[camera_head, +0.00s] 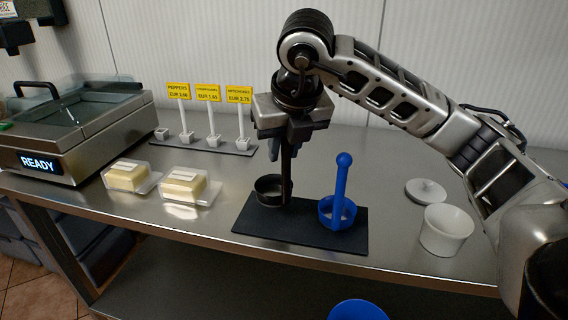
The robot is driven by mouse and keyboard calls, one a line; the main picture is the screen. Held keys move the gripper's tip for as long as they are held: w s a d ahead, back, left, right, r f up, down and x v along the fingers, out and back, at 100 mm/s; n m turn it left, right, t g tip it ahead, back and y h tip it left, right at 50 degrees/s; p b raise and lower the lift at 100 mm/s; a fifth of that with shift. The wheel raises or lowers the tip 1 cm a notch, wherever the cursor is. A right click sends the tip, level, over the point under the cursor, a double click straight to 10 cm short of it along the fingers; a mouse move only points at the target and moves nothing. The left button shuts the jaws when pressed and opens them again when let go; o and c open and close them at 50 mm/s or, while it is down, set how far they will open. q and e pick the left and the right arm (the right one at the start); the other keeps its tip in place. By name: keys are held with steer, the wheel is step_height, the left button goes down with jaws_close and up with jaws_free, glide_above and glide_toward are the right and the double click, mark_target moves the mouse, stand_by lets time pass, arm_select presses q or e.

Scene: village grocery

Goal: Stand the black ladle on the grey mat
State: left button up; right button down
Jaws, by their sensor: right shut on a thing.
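The black ladle (270,184) is upright, its round bowl low at the left part of the dark grey mat (300,242) and its handle rising into my right gripper (289,138). My right gripper is shut on the top of the handle, above the mat. The bowl is over the mat and looks to be at its surface; I cannot tell for sure whether it touches. A blue ladle (341,190) stands upright on the right part of the mat. My left gripper does not show.
A white cup (445,231) and a white lid (426,190) are at right, under my right arm. Two butter dishes (127,176) (186,186), price signs (208,92) and a steel machine (75,125) are at left. A blue round thing (357,310) shows below the counter's front edge.

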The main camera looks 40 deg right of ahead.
mark_target(284, 163)
step_height(284, 163, down, 4)
steer(key=shift+w+d+r, duration=0.1)
steer(key=shift+w+r, duration=0.05)
steer(key=shift+r, duration=0.05)
